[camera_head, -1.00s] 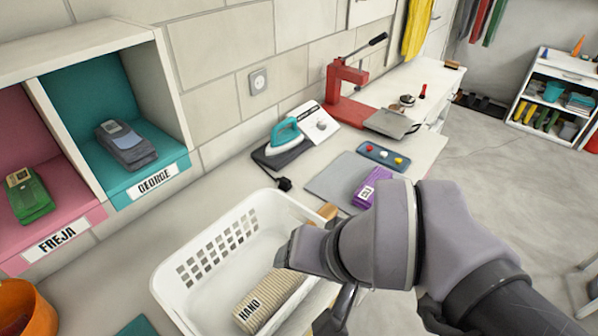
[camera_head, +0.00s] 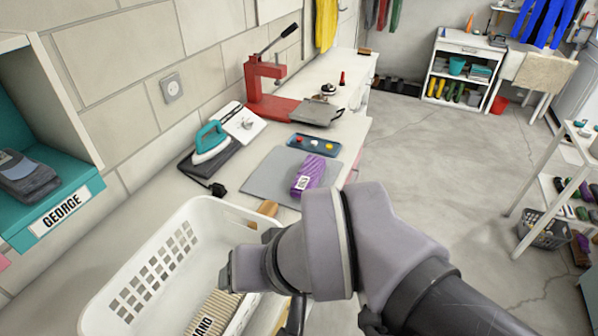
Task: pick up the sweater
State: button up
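A folded purple knitted item (camera_head: 307,175) with a white tag lies on a grey mat (camera_head: 268,178) on the bench. A folded beige ribbed item (camera_head: 216,312) with a label, partly cut off by the bottom edge, lies in the white basket (camera_head: 150,262). Both look like folded knitwear; I cannot tell for certain which is the sweater. My arm's wrist hangs over the basket's right side, nearer to me than the purple item.
A teal iron (camera_head: 212,140), a red press (camera_head: 268,88) and a blue tray (camera_head: 313,144) stand farther along the bench. A teal cubby (camera_head: 45,195) labelled GEORGE is at left. A white rack (camera_head: 540,215) stands at right; the floor between is clear.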

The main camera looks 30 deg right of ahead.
aim_at(309, 177)
jog(key=i+l+u, duration=0.1)
jog(key=l, duration=0.2)
jog(key=i+l+u, duration=0.2)
jog(key=l, duration=0.45)
jog(key=i+l, duration=0.25)
jog(key=i+l+u, duration=0.15)
jog(key=l, duration=0.25)
jog(key=k, duration=0.05)
